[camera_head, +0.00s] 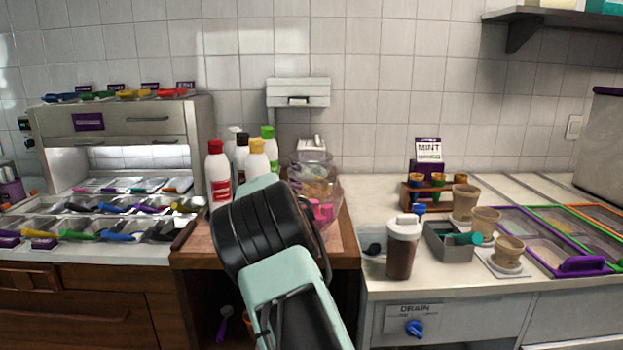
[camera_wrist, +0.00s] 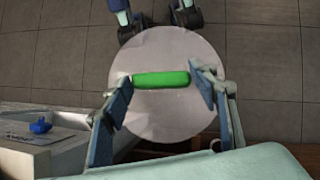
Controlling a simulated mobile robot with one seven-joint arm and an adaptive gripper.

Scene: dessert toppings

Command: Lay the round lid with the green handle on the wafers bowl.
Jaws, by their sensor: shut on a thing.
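The round lid (camera_wrist: 165,115) is a pale disc with a green bar handle. It shows in the wrist view, held over the floor. My gripper (camera_wrist: 162,79) is shut on the green handle, one finger at each end. In the head view the lid and fingers are hidden behind my arm. A clear bowl (camera_head: 318,168) with tan and pinkish contents stands on the wooden-topped stand, partly hidden by my arm. I cannot tell for certain whether it holds the wafers.
Sauce bottles (camera_head: 218,172) stand left of the clear bowl. On the right counter are a lidded brown cup (camera_head: 402,255), a grey box (camera_head: 450,243) and several paper cups (camera_head: 485,222). A topping station (camera_head: 125,125) stands at left. A blue drain knob (camera_wrist: 41,124) is near the lid's left.

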